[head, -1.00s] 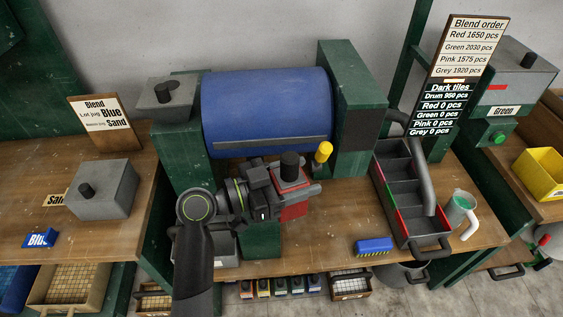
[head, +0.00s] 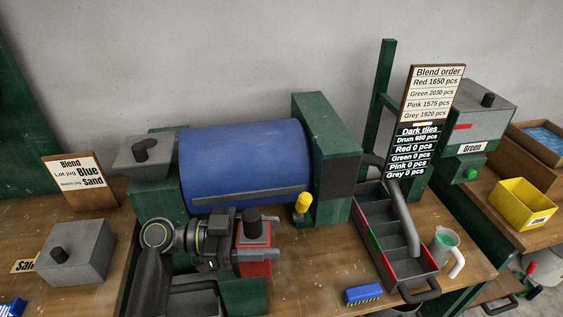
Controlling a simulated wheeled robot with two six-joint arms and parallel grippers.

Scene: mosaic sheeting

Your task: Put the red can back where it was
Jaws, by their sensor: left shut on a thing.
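The red can (head: 256,268) is a boxy red container with a grey top and a black knob. In the head view it is in front of the blue drum (head: 243,165), left of the yellow knob (head: 303,203). My left gripper (head: 257,248) is shut on the can near its top, and the can looks upright. The arm and fingers hide part of it. I cannot tell whether its bottom is clear of the green stand (head: 245,296) below. My right gripper is not in view.
A divided tray (head: 437,262) with a grey chute, a clear jug (head: 444,247) and a blue brush (head: 363,294) are on the bench to the right. A grey lidded box (head: 76,252) stands at the left. Some bare wood lies right of the can (head: 315,265).

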